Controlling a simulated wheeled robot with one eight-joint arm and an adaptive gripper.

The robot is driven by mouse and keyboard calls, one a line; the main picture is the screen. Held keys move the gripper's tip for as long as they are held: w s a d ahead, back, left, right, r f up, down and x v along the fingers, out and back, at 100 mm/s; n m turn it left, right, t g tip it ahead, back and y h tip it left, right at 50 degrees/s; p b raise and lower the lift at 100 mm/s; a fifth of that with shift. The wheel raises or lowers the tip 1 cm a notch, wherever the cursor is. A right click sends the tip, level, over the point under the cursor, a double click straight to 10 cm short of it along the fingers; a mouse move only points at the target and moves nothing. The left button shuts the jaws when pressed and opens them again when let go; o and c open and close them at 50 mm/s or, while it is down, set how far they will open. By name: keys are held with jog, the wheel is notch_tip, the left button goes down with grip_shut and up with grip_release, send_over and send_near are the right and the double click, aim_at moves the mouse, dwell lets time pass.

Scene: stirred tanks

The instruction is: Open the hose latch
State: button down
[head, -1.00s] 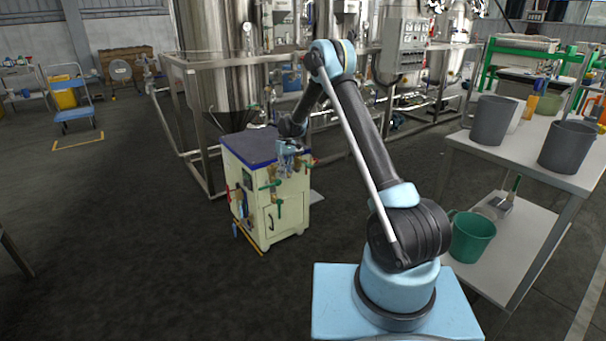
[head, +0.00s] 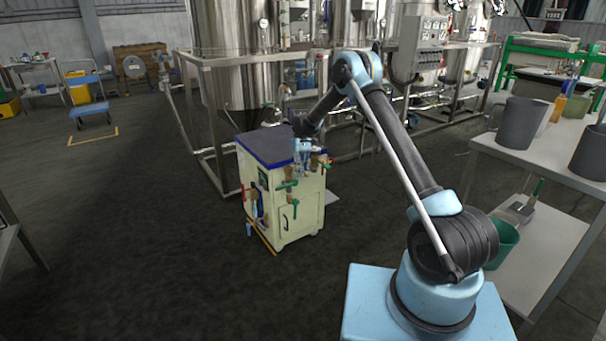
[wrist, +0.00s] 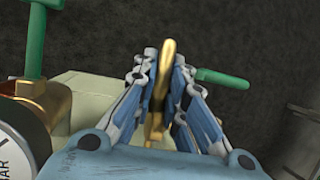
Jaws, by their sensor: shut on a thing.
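The hose latch (wrist: 168,62), seen as an upright brass-coloured lever in the wrist view, stands between my fingers. My gripper (wrist: 161,78) is shut on it, with blue-and-grey fingers on both sides. The lower part of the latch is partly hidden by the fingers. In the head view my gripper (head: 303,158) is at the upper front corner of the cream cabinet (head: 302,208). The latch is too small to make out there.
Steel tanks (head: 228,55) and frames stand behind the cabinet. A table with grey jugs (head: 522,122) is at right. Open floor lies left.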

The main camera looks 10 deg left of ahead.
jog(key=c, duration=1.9)
grip_release()
jog(key=shift+w+d, duration=0.15)
jog(key=shift+w, duration=0.05)
jog(key=shift+s, duration=0.1)
jog(key=v, duration=1.2)
